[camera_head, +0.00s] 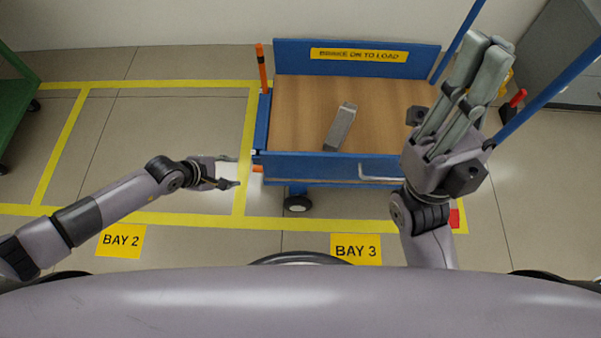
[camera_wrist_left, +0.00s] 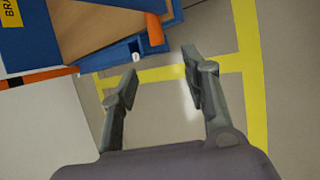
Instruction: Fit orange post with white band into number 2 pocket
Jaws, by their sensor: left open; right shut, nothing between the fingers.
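An orange post (camera_head: 262,68) with a dark band stands upright at the cart's back left corner; in the left wrist view an orange post with a dark part (camera_wrist_left: 40,78) lies across the left. A second orange piece (camera_head: 257,168) shows at the cart's front left corner, also in the left wrist view (camera_wrist_left: 155,28). I cannot make out a white band on either. A small white badge (camera_wrist_left: 137,57) sits on the blue corner, its number unreadable. My left gripper (camera_head: 237,171) is open and empty, just left of that corner. My right gripper (camera_head: 485,45) is shut and empty, over the cart's right side.
The blue cart (camera_head: 320,168) has a wooden deck with a grey bar (camera_head: 341,127) lying on it. Blue poles rise at its right. A green rack (camera_head: 15,115) stands at the far left. The floor between rack and cart is clear, with yellow lines.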

